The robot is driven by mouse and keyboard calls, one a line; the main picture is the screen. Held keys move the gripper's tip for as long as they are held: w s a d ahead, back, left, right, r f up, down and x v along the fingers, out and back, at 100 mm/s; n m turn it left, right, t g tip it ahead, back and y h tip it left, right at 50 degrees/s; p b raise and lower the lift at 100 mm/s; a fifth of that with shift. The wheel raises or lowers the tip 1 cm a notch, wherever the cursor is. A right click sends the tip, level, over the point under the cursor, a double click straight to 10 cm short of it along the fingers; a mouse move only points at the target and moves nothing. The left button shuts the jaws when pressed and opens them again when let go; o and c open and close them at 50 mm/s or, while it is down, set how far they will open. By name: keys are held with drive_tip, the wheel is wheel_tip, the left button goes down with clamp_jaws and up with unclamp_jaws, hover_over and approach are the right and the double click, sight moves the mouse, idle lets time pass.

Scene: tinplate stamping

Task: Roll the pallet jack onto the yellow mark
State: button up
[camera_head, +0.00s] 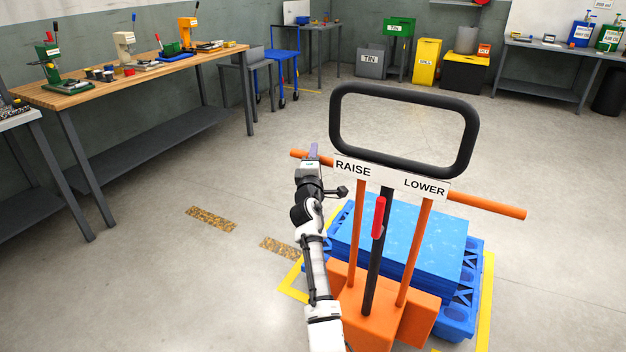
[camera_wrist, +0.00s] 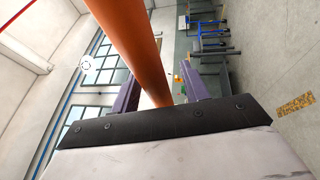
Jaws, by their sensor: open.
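The orange pallet jack (camera_head: 362,318) stands in front of me with a black loop handle (camera_head: 402,90), a red lever (camera_head: 378,216) and a crossbar (camera_head: 485,205) labelled RAISE and LOWER. It is at a blue pallet (camera_head: 458,314) bearing stacked blue sheets (camera_head: 400,240). A yellow floor outline (camera_head: 487,300) shows around the pallet; its front is partly hidden by the jack. My gripper (camera_head: 313,152) is at the left end of the crossbar. In the wrist view the orange bar (camera_wrist: 128,40) runs between the open purple fingers of my gripper (camera_wrist: 163,92); contact is unclear.
Two worn yellow-black strips (camera_head: 210,217) (camera_head: 278,248) lie on the floor to the left. A wooden workbench (camera_head: 130,75) with presses stands along the left wall. Bins, including a yellow one (camera_head: 426,62), and a blue cart (camera_head: 283,65) stand at the back. The middle floor is clear.

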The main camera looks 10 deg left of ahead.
drive_tip(key=s+f, duration=0.2)
drive_tip(key=s, duration=0.9)
drive_tip(key=shift+d+f, duration=0.15)
drive_tip(key=shift+d, duration=0.25)
